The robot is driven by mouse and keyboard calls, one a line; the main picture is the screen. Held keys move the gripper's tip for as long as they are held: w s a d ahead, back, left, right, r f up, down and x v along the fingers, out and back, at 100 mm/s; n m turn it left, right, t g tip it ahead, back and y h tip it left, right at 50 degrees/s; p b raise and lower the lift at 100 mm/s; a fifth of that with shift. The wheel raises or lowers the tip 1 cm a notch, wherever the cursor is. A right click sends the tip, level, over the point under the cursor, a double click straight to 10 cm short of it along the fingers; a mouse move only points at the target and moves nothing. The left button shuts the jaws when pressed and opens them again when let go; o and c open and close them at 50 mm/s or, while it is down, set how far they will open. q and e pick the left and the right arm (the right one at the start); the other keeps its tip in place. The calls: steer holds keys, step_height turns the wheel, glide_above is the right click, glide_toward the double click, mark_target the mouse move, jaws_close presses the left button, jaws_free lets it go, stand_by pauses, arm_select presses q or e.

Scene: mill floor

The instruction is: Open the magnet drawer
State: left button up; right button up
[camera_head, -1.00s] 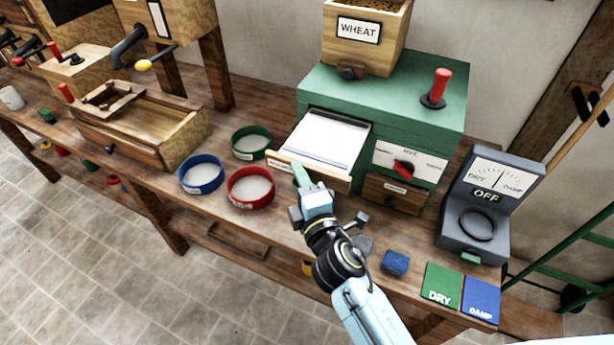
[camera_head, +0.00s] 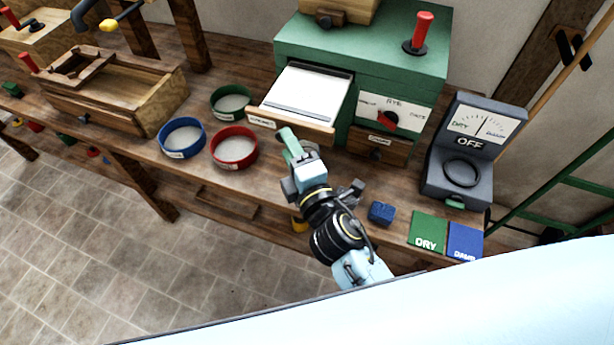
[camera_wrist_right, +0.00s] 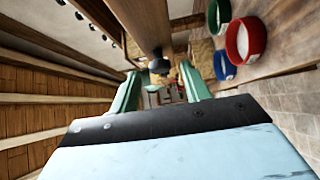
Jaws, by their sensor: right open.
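The green mill box (camera_head: 360,50) stands on the bench. A wide wooden drawer (camera_head: 318,131) with a pale top plate (camera_head: 305,92) sticks out of its left front. Its front label is too small to read surely. A smaller labelled drawer (camera_head: 375,150) to the right looks shut. My right gripper (camera_head: 286,143) is open, just in front of the wide drawer's front and overlapping its lower edge. In the right wrist view, a dark knob (camera_wrist_right: 159,65) and a wooden front (camera_wrist_right: 145,22) show beyond the open green fingers; contact is unclear. My left gripper is not in view.
Blue (camera_head: 182,138), red (camera_head: 234,147) and green (camera_head: 230,102) ring sieves stand left of the drawer. A dark meter (camera_head: 465,165), a blue block (camera_head: 381,213) and DRY (camera_head: 430,230) and DAMP (camera_head: 465,241) cards lie right.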

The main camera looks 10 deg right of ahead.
steer(key=s+d+b, duration=0.1)
steer(key=s+b, duration=0.1)
steer(key=s, duration=0.7)
steer(key=shift+d, duration=0.4)
steer(key=s+d+f+m+g+b, duration=0.1)
steer(key=s+f+m+g, duration=0.2)
steer(key=f, duration=0.9)
steer(key=s+d+f+m+g+h+b, duration=0.1)
steer(key=s+f+m+g, duration=0.15)
steer(key=f, duration=0.95)
steer(key=s+d+f+m+g+b, duration=0.1)
steer(key=s+d+f+m+g, duration=0.15)
steer(key=f, duration=0.95)
steer(key=s+d+f+m+g, duration=0.3)
steer(key=s+d+f, duration=0.1)
steer(key=s+f, duration=0.2)
steer(key=s+d+f+m+g+h+b, duration=0.1)
steer(key=s+d+f+m+g, duration=0.1)
steer(key=s+f, duration=0.4)
steer(key=s+d+f+m+g+h, duration=0.1)
steer(key=s+d+f+m+g, duration=0.2)
steer(key=s+d+f, duration=0.3)
steer(key=s+m, duration=0.1)
steer(key=s, duration=0.3)
steer(key=shift+s+f+m+g, duration=0.3)
steer(key=shift+s+f+m, duration=0.05)
steer(key=shift+m, duration=0.05)
